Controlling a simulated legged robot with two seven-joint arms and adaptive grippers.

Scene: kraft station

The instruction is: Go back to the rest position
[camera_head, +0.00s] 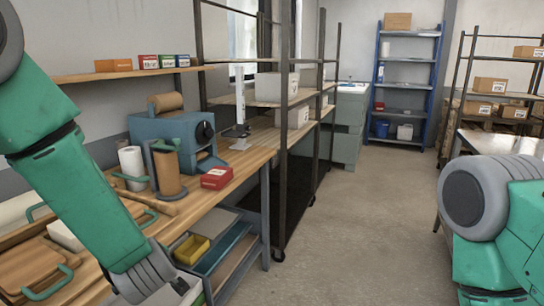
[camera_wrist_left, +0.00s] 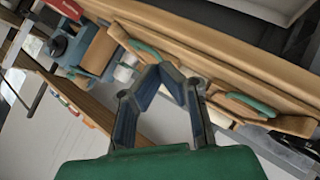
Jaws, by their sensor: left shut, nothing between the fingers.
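My left arm, green with grey joints, reaches down from the left edge in the head view, over the wooden workbench (camera_head: 225,160). Its grey wrist end is at the bottom of that view, and I cannot make out the fingers there. In the left wrist view my left gripper (camera_wrist_left: 163,72) shows dark fingers bent inward, their tips close together with nothing between them. The wooden trays with green handles (camera_wrist_left: 247,103) lie beyond the fingers; I cannot tell the gap. Of my right arm, only the green and grey upper part shows at the right edge; its gripper is out of view.
The bench holds a blue machine (camera_head: 170,135), a paper roll (camera_head: 132,167), a brown roll (camera_head: 167,172) and a red box (camera_head: 216,177). Below are a blue tray (camera_head: 228,250) and a yellow bin (camera_head: 192,249). A dark rack post (camera_head: 283,130) stands beside the bench. The floor (camera_head: 350,220) in the middle is clear.

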